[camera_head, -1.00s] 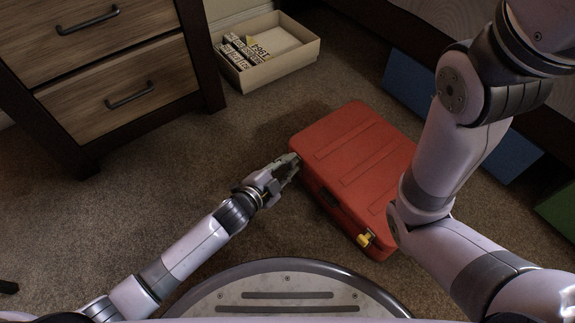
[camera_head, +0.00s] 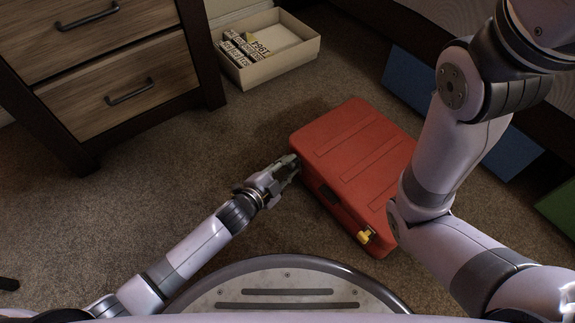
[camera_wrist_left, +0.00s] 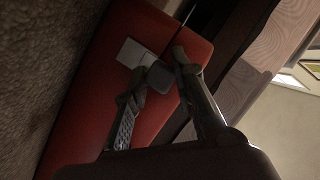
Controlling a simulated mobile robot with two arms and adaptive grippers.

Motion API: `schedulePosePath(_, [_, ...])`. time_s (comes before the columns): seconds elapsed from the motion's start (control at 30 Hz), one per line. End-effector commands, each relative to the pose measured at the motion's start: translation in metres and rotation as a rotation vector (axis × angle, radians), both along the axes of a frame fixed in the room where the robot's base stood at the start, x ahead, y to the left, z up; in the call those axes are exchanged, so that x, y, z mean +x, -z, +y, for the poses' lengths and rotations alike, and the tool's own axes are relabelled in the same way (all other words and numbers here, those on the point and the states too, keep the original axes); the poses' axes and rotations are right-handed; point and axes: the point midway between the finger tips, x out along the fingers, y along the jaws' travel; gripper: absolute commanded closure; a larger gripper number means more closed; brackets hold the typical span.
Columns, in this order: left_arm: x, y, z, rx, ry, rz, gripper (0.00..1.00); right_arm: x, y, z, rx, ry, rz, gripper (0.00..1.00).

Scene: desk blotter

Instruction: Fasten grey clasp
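A red case (camera_head: 350,160) lies closed on the carpet, its front side facing me. A yellow clasp (camera_head: 366,236) sits at the right end of its front side. The grey clasp (camera_wrist_left: 137,54) shows in the left wrist view on the red side of the case, in front of my left gripper (camera_wrist_left: 160,72). In the head view my left gripper (camera_head: 291,163) is at the case's left front corner and covers that clasp. Its two fingers stand apart, with the clasp's grey tab close to their tips; whether they touch it is unclear. My right gripper is outside the views.
A wooden drawer unit (camera_head: 120,85) stands at the upper left. A cream box (camera_head: 300,55) with small labelled items stands behind the case. Blue panels (camera_head: 410,85) lean at the right. The carpet left of the case is free.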

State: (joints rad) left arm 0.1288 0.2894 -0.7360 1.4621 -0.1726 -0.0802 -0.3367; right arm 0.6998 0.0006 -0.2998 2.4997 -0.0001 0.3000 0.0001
Motion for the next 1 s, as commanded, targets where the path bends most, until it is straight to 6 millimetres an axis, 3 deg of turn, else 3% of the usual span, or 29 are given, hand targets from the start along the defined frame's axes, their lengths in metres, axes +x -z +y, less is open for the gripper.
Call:
schedulePosePath(0.3, [-0.001, 0.004, 0.001, 0.004, -0.001, 0.007, 0.56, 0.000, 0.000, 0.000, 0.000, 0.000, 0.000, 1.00])
schedulePosePath(0.67, [-0.005, 0.002, 0.003, 0.003, 0.000, 0.005, 0.56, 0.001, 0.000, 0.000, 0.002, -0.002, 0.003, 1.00])
schedulePosePath(1.0, [-0.053, -0.014, 0.039, 0.006, 0.000, 0.006, 0.56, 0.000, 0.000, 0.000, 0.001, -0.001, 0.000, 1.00])
